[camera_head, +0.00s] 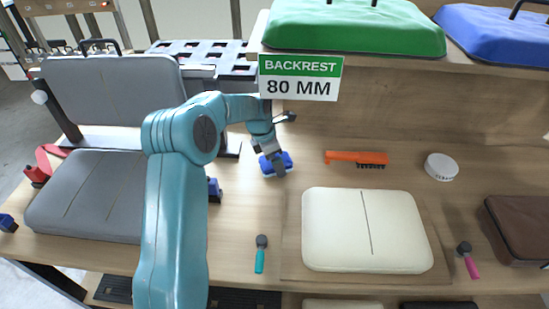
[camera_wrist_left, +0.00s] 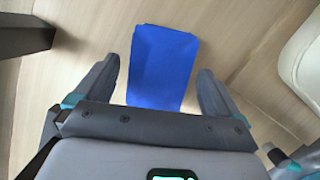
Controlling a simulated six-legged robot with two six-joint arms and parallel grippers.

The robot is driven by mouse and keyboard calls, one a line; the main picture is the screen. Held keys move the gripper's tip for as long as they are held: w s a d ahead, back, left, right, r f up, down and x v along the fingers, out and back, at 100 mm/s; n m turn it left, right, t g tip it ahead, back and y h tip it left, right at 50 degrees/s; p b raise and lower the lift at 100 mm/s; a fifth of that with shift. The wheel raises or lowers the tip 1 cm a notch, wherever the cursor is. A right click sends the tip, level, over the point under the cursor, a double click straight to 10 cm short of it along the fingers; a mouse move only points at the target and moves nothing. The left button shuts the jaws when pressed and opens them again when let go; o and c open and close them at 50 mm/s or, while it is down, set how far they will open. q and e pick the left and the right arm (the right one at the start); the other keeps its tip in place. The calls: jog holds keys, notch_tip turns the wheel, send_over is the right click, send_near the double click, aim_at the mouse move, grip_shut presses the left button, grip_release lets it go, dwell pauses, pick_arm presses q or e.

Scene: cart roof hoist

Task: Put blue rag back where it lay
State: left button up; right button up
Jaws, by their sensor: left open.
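The blue rag (camera_head: 268,167) lies on the wooden bench top, left of the orange brush. In the left wrist view the blue rag (camera_wrist_left: 160,62) is a flat blue piece lying between my two fingers. My left gripper (camera_head: 272,160) is over the rag and partly hides it. In the left wrist view my left gripper (camera_wrist_left: 158,78) is open, with a gap between each finger and the rag. My right gripper is not in view.
The orange brush (camera_head: 355,158), a white round tin (camera_head: 441,167) and a cream cushion (camera_head: 362,230) are to the right. A teal-handled tool (camera_head: 260,258) lies nearer. Grey seat cushions (camera_head: 90,195) are left. A backrest sign (camera_head: 300,77) stands behind. Bench between rag and brush is clear.

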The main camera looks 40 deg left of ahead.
aim_at(265, 162)
pick_arm(q)
jog(key=shift+a+r, duration=0.15)
jog(key=shift+r, duration=0.45)
jog(key=v, duration=1.1)
jog(key=shift+p, duration=0.3)
jog(key=shift+s, duration=0.1)
